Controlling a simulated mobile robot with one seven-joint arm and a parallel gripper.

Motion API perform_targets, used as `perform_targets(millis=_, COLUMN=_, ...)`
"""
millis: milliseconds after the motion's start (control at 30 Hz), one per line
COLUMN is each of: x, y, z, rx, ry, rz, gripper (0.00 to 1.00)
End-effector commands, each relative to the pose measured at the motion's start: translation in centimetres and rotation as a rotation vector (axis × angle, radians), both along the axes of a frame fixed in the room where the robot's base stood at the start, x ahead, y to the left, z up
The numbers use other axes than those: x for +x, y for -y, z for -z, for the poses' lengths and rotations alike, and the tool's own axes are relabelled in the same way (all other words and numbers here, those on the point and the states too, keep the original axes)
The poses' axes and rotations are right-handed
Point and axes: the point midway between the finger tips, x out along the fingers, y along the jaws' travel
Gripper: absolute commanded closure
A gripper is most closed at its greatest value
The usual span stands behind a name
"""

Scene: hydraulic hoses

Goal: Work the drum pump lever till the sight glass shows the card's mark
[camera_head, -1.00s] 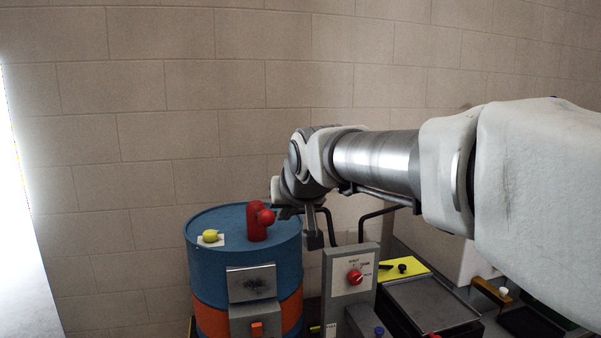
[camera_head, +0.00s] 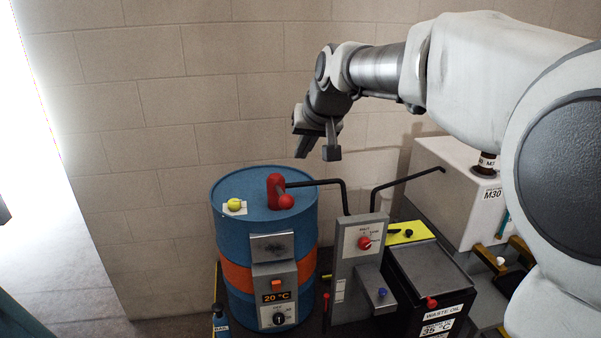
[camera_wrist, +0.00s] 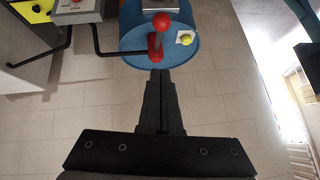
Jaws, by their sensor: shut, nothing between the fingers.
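The blue drum (camera_head: 232,245) with an orange band stands at the left. The red pump (camera_head: 275,190) sits on its lid, with a short lever ending in a red ball (camera_head: 285,201). In the wrist view the red ball (camera_wrist: 161,20) stands beyond my fingertips. My gripper (camera_head: 300,146) is above the drum, apart from the pump and lever. It also shows in the wrist view (camera_wrist: 160,73), with the fingers together and nothing between them. I cannot make out a sight glass or a card with a mark.
A yellow ball (camera_head: 235,203) lies on a white pad on the lid. The drum's front box (camera_head: 275,297) reads 20 °C. A grey panel (camera_head: 357,270) with a red knob and black pipes stands right of the drum, beside a black waste-oil box (camera_head: 428,275).

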Motion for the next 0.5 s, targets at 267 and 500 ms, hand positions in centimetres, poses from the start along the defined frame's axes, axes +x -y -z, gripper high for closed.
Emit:
perform_targets(millis=267, x=0.02, y=0.0, z=0.02, rx=-0.001, ry=-0.002, rz=0.0, gripper=1.0)
perform_targets(millis=500, x=0.62, y=-0.3, z=0.87, rx=-0.001, ry=-0.004, rz=-0.001, gripper=1.0)
